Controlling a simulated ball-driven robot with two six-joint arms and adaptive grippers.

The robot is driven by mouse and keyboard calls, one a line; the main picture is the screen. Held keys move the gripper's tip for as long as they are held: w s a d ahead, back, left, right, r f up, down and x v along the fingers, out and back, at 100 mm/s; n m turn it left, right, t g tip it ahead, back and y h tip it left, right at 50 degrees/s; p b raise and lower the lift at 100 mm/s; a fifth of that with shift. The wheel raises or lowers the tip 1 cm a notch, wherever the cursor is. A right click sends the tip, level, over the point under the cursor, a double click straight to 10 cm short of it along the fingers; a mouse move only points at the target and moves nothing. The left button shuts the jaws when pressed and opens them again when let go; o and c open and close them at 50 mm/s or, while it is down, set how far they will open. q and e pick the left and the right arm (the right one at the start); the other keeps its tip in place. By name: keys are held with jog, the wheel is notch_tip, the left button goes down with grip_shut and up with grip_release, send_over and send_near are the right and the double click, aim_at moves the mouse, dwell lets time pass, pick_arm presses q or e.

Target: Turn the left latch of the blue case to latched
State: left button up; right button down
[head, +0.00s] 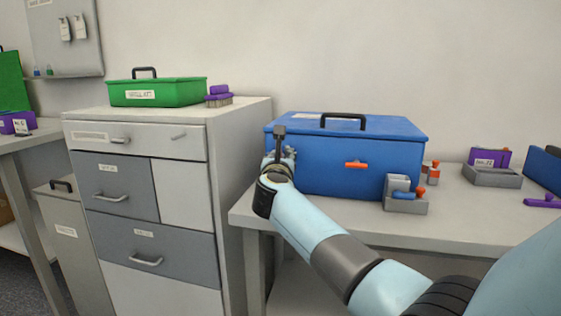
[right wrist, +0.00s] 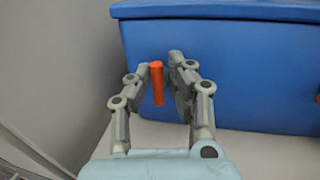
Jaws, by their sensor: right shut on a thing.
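The closed blue case (head: 330,160) stands on the grey bench and has a dark handle on its lid. Its left latch (right wrist: 157,85) is orange and upright in the right wrist view, between my right fingers. In the head view my arm hides this latch. My right gripper (head: 279,150) is at the left part of the case front. The right wrist view shows its fingers (right wrist: 160,70) shut on the left latch. The case's right latch (head: 356,165) is orange and lies level. My left gripper is not in view.
A grey holder (head: 406,206) with blue and orange items stands close before the case's right end. A drawer cabinet (head: 238,150) stands left of the bench, with a green case (head: 180,92) and purple brush (head: 219,96) on top. A purple-labelled box (head: 490,176) is farther right.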

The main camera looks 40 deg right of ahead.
jog(key=c, duration=1.6)
grip_release()
jog(key=shift+a, duration=0.15)
jog(key=shift+o, duration=1.2)
jog(key=shift+w+a, duration=0.15)
jog(key=v, duration=1.2)
